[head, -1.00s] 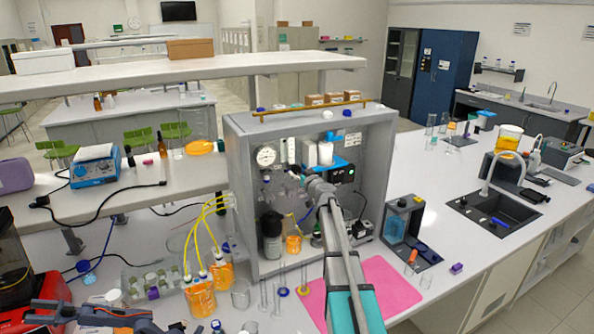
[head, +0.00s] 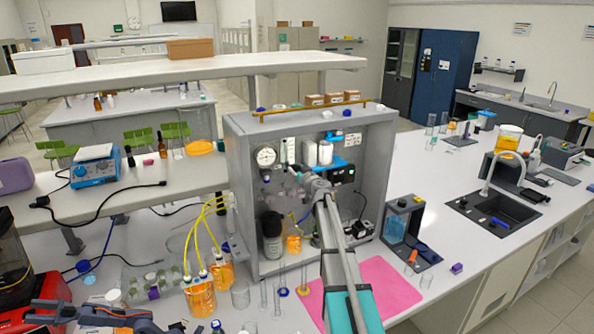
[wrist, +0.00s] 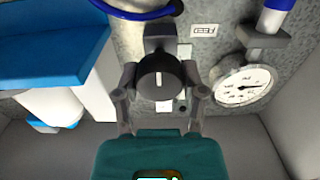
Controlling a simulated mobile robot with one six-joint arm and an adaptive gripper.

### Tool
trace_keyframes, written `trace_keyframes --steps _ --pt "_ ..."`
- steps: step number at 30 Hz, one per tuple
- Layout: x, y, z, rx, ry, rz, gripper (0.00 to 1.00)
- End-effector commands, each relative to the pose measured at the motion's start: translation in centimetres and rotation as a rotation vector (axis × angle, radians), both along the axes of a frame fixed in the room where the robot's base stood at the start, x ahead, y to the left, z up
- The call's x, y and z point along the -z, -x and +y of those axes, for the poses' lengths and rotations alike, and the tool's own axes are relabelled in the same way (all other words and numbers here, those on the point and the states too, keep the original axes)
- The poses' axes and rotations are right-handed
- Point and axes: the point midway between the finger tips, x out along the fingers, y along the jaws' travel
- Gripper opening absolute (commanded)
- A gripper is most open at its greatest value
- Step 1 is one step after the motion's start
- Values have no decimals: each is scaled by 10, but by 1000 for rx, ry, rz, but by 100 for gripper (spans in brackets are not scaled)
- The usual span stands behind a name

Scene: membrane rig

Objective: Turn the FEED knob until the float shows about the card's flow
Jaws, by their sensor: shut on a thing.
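The dark round knob (wrist: 153,76) sits in the middle of the wrist view, with a white pointer line on its face. My gripper (wrist: 160,86) has one finger on each side of the knob and is shut on it. A small label plate (wrist: 203,31) is near it, its text too small to read. In the head view my gripper (head: 302,183) reaches into the grey rig cabinet (head: 240,195) and hides the knob. A pale upright tube (head: 291,150) stands beside the gauge; I cannot make out a float or its reading. I cannot identify the card.
A round dial gauge (wrist: 242,84) is right of the knob in the wrist view. A blue-topped block (wrist: 50,45) is close on the left. Below my arm are a pink mat (head: 385,284), a dark bottle (head: 271,235) and thin glass cylinders.

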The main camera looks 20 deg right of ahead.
Motion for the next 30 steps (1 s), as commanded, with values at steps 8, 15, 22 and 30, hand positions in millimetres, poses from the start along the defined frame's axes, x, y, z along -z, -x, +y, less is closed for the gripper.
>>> trace_keyframes --steps 8,15,22,30 --pt "0 0 -1 0 -4 0 6" --pt "0 0 0 1 -50 2 6" --pt "0 0 -1 1 -169 6 6" --pt "0 0 -1 0 -394 13 6"
